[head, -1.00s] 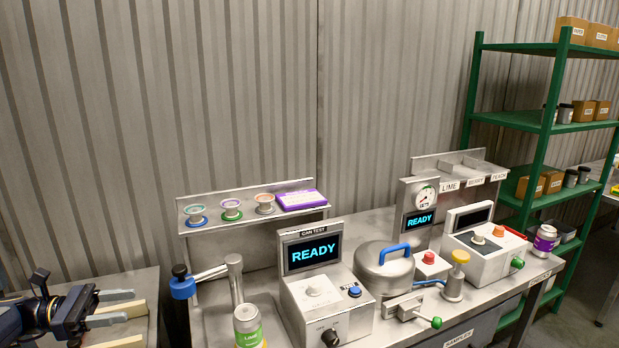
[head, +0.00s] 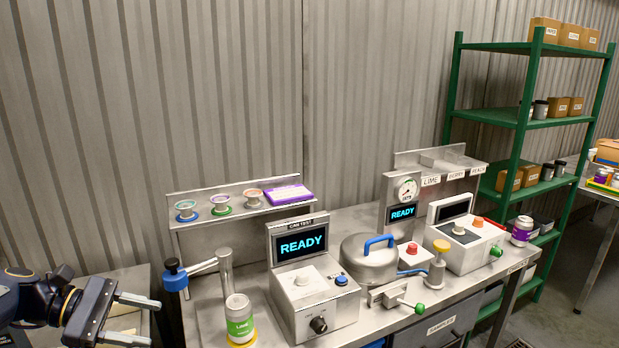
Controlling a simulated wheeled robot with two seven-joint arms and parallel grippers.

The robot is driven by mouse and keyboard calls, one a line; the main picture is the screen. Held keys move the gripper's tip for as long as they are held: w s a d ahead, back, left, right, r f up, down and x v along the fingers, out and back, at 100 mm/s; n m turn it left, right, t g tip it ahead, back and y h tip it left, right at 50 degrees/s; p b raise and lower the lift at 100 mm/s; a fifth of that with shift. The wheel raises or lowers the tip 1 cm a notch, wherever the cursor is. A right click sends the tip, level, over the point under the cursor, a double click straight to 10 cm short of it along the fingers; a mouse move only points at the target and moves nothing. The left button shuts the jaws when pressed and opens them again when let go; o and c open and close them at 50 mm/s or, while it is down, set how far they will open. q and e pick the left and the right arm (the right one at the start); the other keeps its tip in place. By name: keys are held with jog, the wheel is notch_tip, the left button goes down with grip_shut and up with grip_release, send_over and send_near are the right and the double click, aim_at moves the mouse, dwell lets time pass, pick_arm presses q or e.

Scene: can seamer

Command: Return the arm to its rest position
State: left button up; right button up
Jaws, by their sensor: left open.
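My left gripper (head: 138,320) is at the lower left of the head view, with its two fingers apart and nothing between them. It is left of the steel bench (head: 205,318) and in front of a lower side table. A can with a green lime label (head: 240,322) stands upright on a yellow base at the bench's front left, to the right of my gripper and apart from it. My right gripper is not in view.
The can tester (head: 312,308) reads READY. A domed pot (head: 369,262), a gauge unit (head: 403,208) and a control box (head: 465,245) stand further right. A purple-labelled can (head: 522,231) is near the right end.

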pick_arm(q)
jog(key=s+d+f+m+y, duration=0.2)
jog(key=s+d+m+y, duration=0.55)
jog(key=s, duration=0.55)
jog(key=s+d+f+m+t+y, duration=0.1)
jog(key=s+d+f+m+t, duration=0.1)
jog(key=s+f+m, duration=0.4)
jog(key=shift+s+d+m+t+y, duration=0.15)
jog(key=shift+s+m+t+y, duration=0.25)
jog(key=shift+s+m, duration=0.45)
jog(key=shift+s, duration=0.1)
